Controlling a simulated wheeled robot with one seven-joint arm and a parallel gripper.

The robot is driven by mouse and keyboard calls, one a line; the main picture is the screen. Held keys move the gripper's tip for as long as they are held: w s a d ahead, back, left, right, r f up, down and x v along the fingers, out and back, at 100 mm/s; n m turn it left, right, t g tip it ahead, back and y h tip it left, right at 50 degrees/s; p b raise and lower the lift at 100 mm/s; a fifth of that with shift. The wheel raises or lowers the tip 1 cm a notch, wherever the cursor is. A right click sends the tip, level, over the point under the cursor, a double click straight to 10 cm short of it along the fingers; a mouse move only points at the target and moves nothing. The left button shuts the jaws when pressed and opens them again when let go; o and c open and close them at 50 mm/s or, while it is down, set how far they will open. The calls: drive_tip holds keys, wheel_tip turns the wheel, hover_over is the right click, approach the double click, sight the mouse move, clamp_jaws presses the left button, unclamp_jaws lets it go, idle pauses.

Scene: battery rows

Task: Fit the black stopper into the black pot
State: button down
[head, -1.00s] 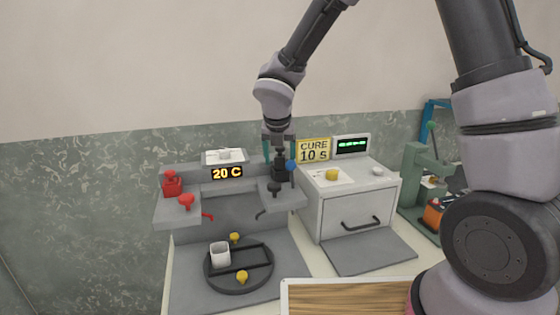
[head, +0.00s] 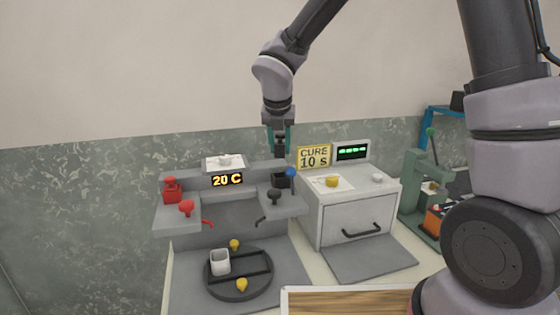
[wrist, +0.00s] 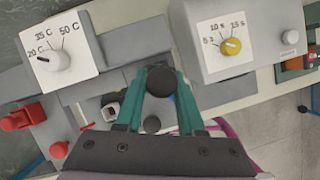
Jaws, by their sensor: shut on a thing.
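My gripper (head: 280,150) is shut on the black stopper (head: 280,147), above the right rear of the grey fixture. Its teal fingers stand either side of the stopper, whose round dark top (wrist: 160,82) shows between them in the wrist view. The black pot (head: 281,181) sits at the right end of the fixture, below the gripper. The stopper is apart from it, with a gap between. In the wrist view the pot is hidden or cannot be told apart.
A blue-knobbed lever (head: 290,173) stands right beside the pot. A black knob (head: 274,195) is in front of it. A red stoppered pot (head: 171,188) is at the fixture's left. A turntable (head: 238,290) bears a white cup (head: 220,262). The curing box (head: 345,215) is to the right.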

sight(281, 134)
wheel_tip(281, 134, up, 3)
drive_tip(key=shift+r+n, duration=0.15)
drive_tip(key=shift+n, duration=0.25)
wheel_tip(281, 134, down, 2)
drive_tip(key=n+y, duration=0.1)
drive_tip(key=n, duration=0.2)
drive_tip(key=shift+n+y, duration=0.3)
drive_tip(key=shift+d, duration=0.1)
drive_tip(key=shift+f, duration=2.95)
drive_tip(key=shift+f, duration=0.9)
drive_tip(key=shift+c, duration=2.2)
unclamp_jaws()
